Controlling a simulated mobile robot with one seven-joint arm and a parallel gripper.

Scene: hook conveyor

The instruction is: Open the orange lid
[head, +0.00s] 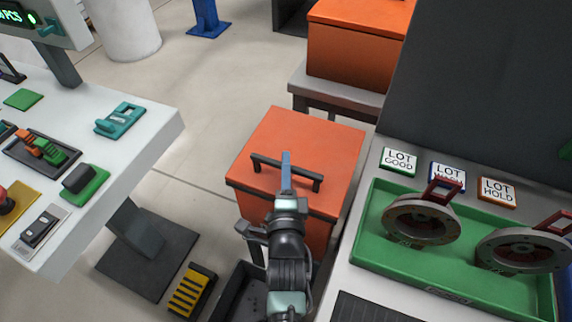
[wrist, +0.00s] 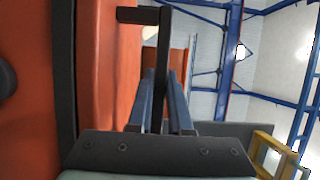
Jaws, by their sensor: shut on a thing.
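The orange lid (head: 325,150) lies flat on an orange box (head: 312,236) in the middle of the head view, with no gap visible between them. A black bar handle (head: 264,164) runs across the lid on short posts. My gripper (head: 286,162) reaches over the front edge of the lid and is shut on the handle near its middle. In the wrist view the dark handle (wrist: 141,14) runs between the two blue-grey fingers. The orange lid face (wrist: 112,70) stands at the left there. My arm hides part of the box front.
A second orange box (head: 350,55) stands on a grey stand behind. A white control desk (head: 150,150) is at the left. A green tray (head: 370,240) with round parts lies on the right bench. A dark bin (head: 232,290) sits low in front.

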